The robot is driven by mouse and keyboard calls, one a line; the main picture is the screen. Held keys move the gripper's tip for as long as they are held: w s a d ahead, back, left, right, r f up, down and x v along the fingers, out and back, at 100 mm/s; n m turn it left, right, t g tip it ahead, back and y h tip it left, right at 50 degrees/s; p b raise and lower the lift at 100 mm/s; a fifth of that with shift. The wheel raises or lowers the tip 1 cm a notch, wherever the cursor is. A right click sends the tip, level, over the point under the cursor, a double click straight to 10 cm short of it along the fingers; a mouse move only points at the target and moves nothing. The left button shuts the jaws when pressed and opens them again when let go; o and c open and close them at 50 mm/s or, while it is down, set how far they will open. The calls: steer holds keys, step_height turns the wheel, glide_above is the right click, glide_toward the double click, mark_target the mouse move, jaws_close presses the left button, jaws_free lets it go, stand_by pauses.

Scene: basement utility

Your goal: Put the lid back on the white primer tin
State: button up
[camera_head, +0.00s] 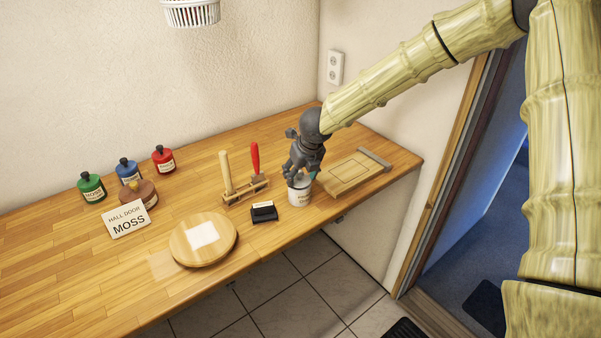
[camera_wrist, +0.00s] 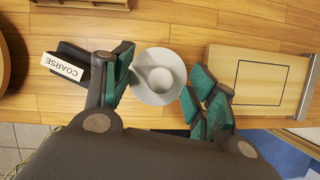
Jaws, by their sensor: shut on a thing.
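The white primer tin (camera_head: 299,192) stands upright near the table's front edge, right under my gripper (camera_head: 301,177). In the wrist view, my gripper (camera_wrist: 158,88) has its green-padded fingers on both sides of the round, pale grey lid (camera_wrist: 158,62), which has a raised middle. My gripper is shut on the lid by its rim. The fingers hide the tin's top in the head view, and the lid covers the tin in the wrist view. I cannot tell whether the lid touches the tin's rim.
A black block with a COARSE label (camera_head: 264,212) is close left of the tin. A wooden board (camera_head: 351,174) lies close right. A tool rack (camera_head: 246,192), a round wooden board (camera_head: 185,244), a MOSS card (camera_head: 127,219) and several paint bottles stand further left.

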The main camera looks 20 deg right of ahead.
stand_by(0.3)
steer(key=o, duration=1.5)
steer(key=shift+r, duration=0.2)
steer(key=shift+r+p, duration=3.15)
steer(key=shift+r, duration=0.2)
jaws_close()
steer(key=shift+f+b, duration=1.5)
steer(key=shift+f, duration=0.8)
